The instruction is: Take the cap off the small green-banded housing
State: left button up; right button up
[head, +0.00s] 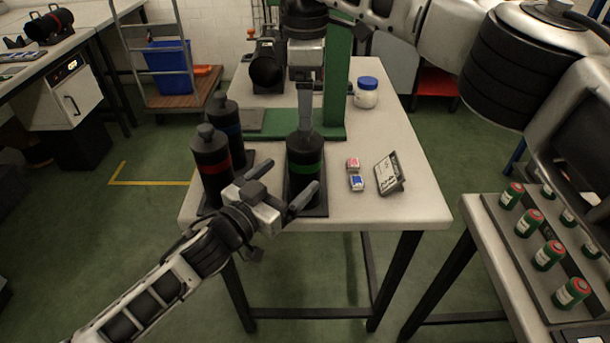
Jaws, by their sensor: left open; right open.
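The green-banded housing (305,170) is a black cylinder standing upright on a dark square base near the front middle of the table. Its cap (304,144) is in place on top, and its knob is hidden behind the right gripper. My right gripper (305,122) points straight down over the cap, with its fingers seen edge-on; I cannot tell if they touch the knob. My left gripper (284,184) is open in front of and to the left of the housing, its fingers spread and pointing at its lower part. I see nothing between its fingers.
A red-banded housing (212,168) and a blue-banded housing (225,117) stand close on the left. A green stand (336,90) and white jar (366,93) are behind. The table's front right is clear.

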aim_at(305, 138)
pick_arm(q)
jog(key=x, duration=0.6)
jog(key=shift+w+d, duration=0.25)
jog(key=shift+w, duration=0.05)
